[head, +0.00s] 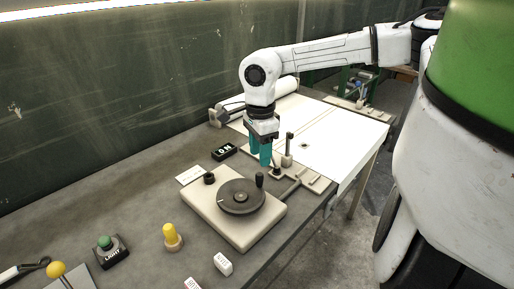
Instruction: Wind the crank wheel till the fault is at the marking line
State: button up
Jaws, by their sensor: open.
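The crank wheel (241,196) is a dark disc with an upright handle (259,180) at its far right rim. It sits on a beige base (226,222) on the grey table. My gripper (260,160) has teal fingers, points down and is open.
A yellow peg (172,236), a green "LIGHT" button (106,246) and white blocks (223,263) are at the front.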

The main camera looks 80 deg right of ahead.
aim_at(260, 174)
jog(key=shift+f+b, duration=2.15)
jog(key=shift+f, duration=1.8)
jog(key=shift+f, duration=0.1)
jog(key=shift+c, duration=0.3)
jog(key=c, duration=0.8)
